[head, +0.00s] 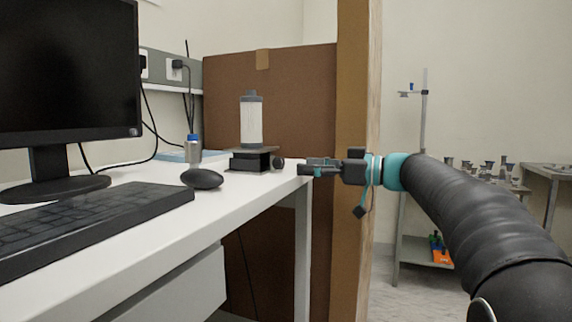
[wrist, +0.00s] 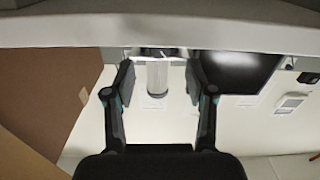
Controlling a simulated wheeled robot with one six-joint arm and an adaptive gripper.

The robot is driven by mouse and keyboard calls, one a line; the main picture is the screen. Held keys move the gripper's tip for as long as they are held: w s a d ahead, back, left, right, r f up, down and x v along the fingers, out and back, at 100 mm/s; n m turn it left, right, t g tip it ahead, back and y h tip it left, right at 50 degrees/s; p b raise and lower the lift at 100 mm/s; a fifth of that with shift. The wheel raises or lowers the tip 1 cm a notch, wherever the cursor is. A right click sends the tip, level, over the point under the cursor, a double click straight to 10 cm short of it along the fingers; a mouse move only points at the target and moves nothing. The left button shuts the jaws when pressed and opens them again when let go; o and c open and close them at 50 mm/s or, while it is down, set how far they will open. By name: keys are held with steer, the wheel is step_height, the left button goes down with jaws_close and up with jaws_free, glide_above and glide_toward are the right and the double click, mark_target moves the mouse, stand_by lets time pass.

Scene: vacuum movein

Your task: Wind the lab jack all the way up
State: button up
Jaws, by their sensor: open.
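The lab jack (head: 247,161) stands on the white desk near its far right corner, a low dark body under a flat top plate. A white cylinder with grey ends (head: 251,122) stands upright on the plate. The jack's round dark knob (head: 279,162) is on its right side. My gripper (head: 303,168) is at the desk's right edge, fingers pointing left at the knob, with a small gap between. In the upside-down wrist view, my gripper (wrist: 160,80) is open and empty, with the cylinder (wrist: 157,76) showing between the fingers. The knob is not clear there.
A black mouse (head: 202,179), a keyboard (head: 85,222) and a monitor (head: 68,95) occupy the desk. A blue-capped bottle (head: 194,150) stands left of the jack. A brown partition (head: 270,105) rises behind it, its post close behind my gripper.

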mark_target(283, 165)
steer(key=shift+p+x, duration=0.3)
steer(key=shift+x, duration=2.85)
steer(key=shift+f, duration=0.1)
jaws_close()
